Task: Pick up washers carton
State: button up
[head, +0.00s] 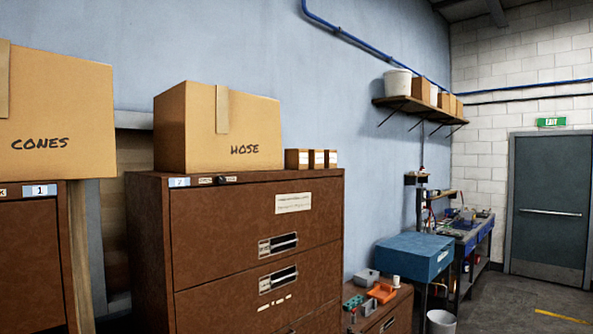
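No carton with a readable "washers" label shows in the head view. Three small brown cartons (312,159) with white labels stand in a row on top of the brown filing cabinet (225,250), right of the large box marked HOSE (185,125). Their labels are too small to read, so I cannot tell whether one is the washers carton. More brown cartons (447,101) stand on the wall shelf (410,104), also without readable labels. My gripper is not in view.
A box marked CONES (80,105) sits on a cabinet at the left. A low cabinet (385,315) with orange and grey items stands right of the filing cabinet, near a blue case (410,255), white bucket (441,322) and workbench. Floor is open before the grey door (551,190).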

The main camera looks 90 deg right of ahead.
aim_at(316, 156)
jog(key=z, duration=3.35)
jog(key=i+j, duration=0.15)
jog(key=i, duration=0.2)
